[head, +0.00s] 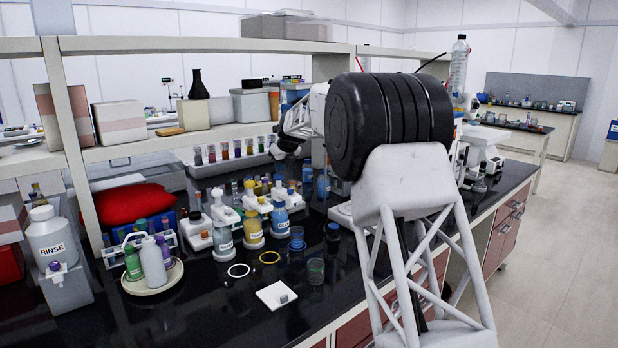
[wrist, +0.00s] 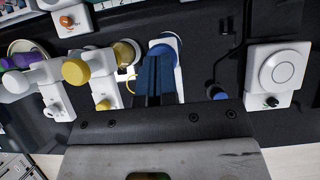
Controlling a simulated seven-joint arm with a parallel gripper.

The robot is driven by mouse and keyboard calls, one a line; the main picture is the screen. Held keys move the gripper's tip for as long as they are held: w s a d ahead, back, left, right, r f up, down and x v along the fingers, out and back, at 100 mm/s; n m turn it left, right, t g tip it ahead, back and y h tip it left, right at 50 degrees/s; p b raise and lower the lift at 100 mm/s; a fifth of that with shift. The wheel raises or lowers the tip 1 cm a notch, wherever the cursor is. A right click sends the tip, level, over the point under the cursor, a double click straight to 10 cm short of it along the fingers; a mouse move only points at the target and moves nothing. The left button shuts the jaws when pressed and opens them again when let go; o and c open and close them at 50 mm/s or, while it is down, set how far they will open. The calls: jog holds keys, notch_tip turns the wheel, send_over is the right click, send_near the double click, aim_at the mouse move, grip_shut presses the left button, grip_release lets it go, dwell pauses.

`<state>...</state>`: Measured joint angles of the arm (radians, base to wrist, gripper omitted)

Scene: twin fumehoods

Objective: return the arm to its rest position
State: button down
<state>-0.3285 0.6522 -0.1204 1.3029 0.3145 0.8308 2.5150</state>
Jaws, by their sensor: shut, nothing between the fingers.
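My arm reaches over the black bench in the head view, its black joint and pale links filling the middle right. My gripper shows in the wrist view (wrist: 160,92) as dark fingers close together, with nothing held. Below it in that view are a blue-topped bottle (wrist: 166,44) and white stands with yellow knobs (wrist: 76,70). How high the fingers are above them I cannot tell. In the head view the gripper is partly hidden by my own arm.
Labelled bottles (head: 280,219) stand in the middle of the bench. A RINSE bottle (head: 52,238) stands at left. Shelves (head: 190,45) run along the back. A white device with a round plate (wrist: 279,70) is at right.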

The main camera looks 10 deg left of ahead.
jog(key=s+d+r+n+h, duration=0.1)
jog(key=s+d+r+n, duration=0.25)
jog(key=s+d, duration=0.65)
jog(key=s+d+r+n+h, duration=0.15)
jog(key=s+d+n, duration=0.5)
jog(key=s, duration=0.65)
jog(key=s+d+r+n, duration=0.3)
jog(key=s+d+r, duration=0.1)
jog(key=s+d, duration=0.65)
jog(key=s+d+f+n, duration=0.4)
jog(key=s, duration=0.9)
jog(key=s+d+f+n+g+h, duration=0.1)
jog(key=s+d+f+n, duration=0.4)
jog(key=s, duration=0.9)
jog(key=s+d+f+n+h, duration=0.1)
jog(key=s+d+f+n, duration=0.3)
jog(key=s, duration=1)
jog(key=shift+s+d+f+n+g, duration=0.2)
jog(key=shift+f+n+g, duration=0.15)
jog(key=shift+f, duration=0.3)
